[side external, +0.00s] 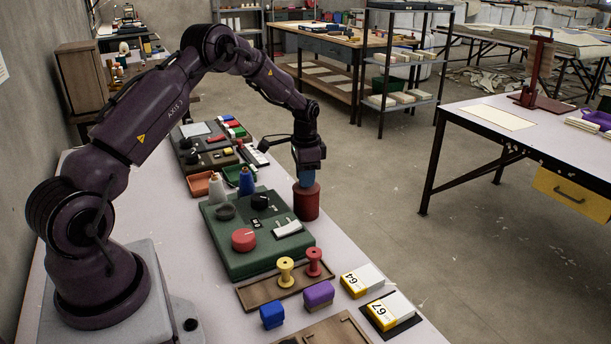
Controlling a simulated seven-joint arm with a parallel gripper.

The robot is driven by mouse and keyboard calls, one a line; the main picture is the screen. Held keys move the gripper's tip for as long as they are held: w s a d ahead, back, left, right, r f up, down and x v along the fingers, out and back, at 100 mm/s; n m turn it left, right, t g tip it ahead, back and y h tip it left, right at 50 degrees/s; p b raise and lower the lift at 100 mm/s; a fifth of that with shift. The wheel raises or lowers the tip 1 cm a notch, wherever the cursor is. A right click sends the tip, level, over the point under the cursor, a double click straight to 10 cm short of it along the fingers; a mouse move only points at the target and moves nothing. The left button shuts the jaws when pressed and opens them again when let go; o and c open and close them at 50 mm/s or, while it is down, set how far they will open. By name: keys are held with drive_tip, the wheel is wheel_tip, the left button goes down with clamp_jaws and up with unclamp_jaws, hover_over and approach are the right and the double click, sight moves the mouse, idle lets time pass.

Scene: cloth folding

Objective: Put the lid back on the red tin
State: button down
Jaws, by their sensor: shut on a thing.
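The red tin (306,203) stands upright at the right side of the green board, near the table's far-right edge. My gripper (307,172) is directly above the tin, pointing down. The tin's inside is hidden.
A dark round dish (225,212) and a white piece (288,228) are on the board. White (217,190) and blue (246,181) bottles stand behind it. Yellow (286,272) and red (314,263) spools stand on a wooden tray in front. Boxes (362,281) sit at front right.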

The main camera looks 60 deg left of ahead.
idle(0.3)
drive_tip(key=shift+c, duration=2.2)
unclamp_jaws()
drive_tip(key=shift+r, duration=3.55)
drive_tip(key=shift+c, duration=0.2)
clamp_jaws()
drive_tip(key=shift+f, duration=0.25)
